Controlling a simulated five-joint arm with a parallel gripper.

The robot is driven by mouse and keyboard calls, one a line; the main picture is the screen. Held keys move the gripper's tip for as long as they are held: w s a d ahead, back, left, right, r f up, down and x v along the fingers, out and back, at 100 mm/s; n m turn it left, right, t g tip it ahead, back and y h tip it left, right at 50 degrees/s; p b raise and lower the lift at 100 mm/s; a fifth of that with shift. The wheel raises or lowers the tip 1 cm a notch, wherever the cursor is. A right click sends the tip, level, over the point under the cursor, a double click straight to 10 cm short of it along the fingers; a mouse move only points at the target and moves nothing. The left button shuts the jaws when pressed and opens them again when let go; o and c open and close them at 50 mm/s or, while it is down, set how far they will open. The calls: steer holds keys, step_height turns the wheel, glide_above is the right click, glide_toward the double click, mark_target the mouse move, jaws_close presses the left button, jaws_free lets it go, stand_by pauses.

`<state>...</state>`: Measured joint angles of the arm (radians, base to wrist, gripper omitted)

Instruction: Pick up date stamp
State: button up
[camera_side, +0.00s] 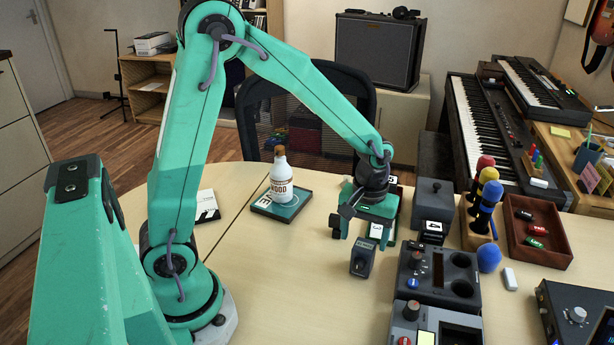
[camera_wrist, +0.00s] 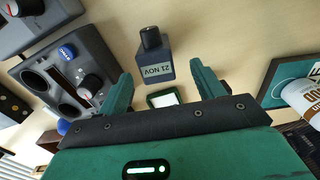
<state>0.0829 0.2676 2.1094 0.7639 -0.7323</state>
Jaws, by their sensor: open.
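The date stamp (camera_wrist: 155,62) is a dark grey block with a black knob and a label reading "21 NOV", upside down in the wrist view. In the side view it appears to be the small dark block (camera_side: 361,258) standing on the table in front of my gripper (camera_side: 364,230). In the wrist view my gripper (camera_wrist: 163,84) is open, its two green fingers apart and pointing toward the stamp. The stamp lies just beyond the fingertips, roughly centred between them. Nothing is held. A small green-framed white pad (camera_wrist: 163,99) shows between the fingers, closer to the palm.
Grey knobbed consoles (camera_side: 437,274) stand right of the stamp. A white bottle (camera_side: 281,179) stands on a green board (camera_side: 264,208) to the left. Microphones (camera_side: 487,196) and a wooden tray (camera_side: 555,238) are farther right.

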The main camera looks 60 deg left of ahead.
mark_target(363, 260)
steer(key=shift+f, duration=1.25)
steer(key=shift+f, duration=0.1)
steer(key=shift+w+d+f, duration=0.1)
steer(key=shift+f, duration=1.15)
steer(key=shift+d+f, duration=0.1)
steer(key=shift+f, duration=1.15)
steer(key=shift+c, duration=0.5)
steer(key=c, duration=1.1)
